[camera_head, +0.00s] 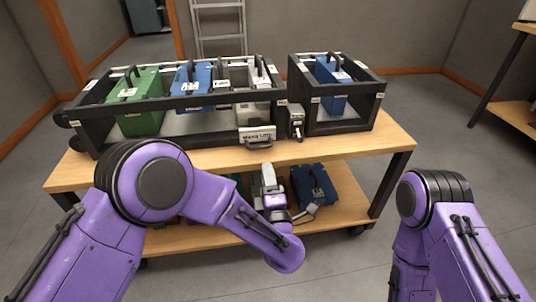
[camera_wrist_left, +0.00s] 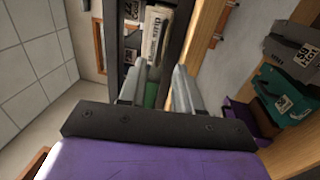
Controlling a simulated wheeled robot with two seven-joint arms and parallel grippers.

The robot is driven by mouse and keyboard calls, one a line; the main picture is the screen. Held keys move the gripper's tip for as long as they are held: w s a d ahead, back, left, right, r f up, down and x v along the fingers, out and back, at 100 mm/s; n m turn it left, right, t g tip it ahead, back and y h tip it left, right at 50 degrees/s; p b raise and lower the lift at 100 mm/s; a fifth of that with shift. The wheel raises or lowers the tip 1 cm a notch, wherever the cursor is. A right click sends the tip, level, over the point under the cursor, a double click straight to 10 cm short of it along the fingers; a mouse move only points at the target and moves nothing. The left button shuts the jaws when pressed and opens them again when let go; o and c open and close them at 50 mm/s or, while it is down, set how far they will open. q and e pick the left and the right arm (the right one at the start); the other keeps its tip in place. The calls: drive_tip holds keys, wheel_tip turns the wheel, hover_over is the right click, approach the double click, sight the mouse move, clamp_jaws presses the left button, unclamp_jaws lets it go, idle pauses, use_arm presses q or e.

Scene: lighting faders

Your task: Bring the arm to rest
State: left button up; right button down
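My left arm comes in from the left and bends at the elbow. Its forearm runs down to the right, and its wrist turns up at the front edge of the cart. My left gripper (camera_head: 267,172) is in front of the cart's top board, below the rack's label plate. In the left wrist view its two grey fingers (camera_wrist_left: 160,88) stand apart with nothing seen between them. Part of the rack with a white, lettered block (camera_wrist_left: 156,35) and something green shows beyond them. My right arm is at the lower right of the head view, and its gripper is out of view.
A wooden cart (camera_head: 190,161) carries a black rack (camera_head: 105,85) with a green case (camera_head: 136,110), a blue case (camera_head: 190,85) and a grey one. A smaller rack (camera_head: 335,127) holds another blue case (camera_head: 331,92). A dark blue box (camera_head: 314,187) is on the lower shelf.

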use_arm(q)
wheel_tip(320, 180, down, 10)
drive_tip(key=s+a+m+g+h, duration=0.2)
drive_tip(key=s+m+g+h, duration=0.15)
drive_tip(key=m, duration=0.55)
drive_tip(key=s+a+f+m+g+y, duration=0.1)
drive_tip(key=s+a+f+m+g, duration=0.55)
drive_tip(key=s+a+f, duration=0.95)
drive_tip(key=s+a+f+n+g+y, duration=0.25)
drive_tip(key=s+a+g, duration=0.35)
drive_tip(key=s+a, duration=0.75)
wheel_tip(320, 180, up, 20)
drive_tip(key=s+d+p, duration=0.1)
drive_tip(key=p, duration=1.9)
drive_tip(key=shift+d, duration=0.3)
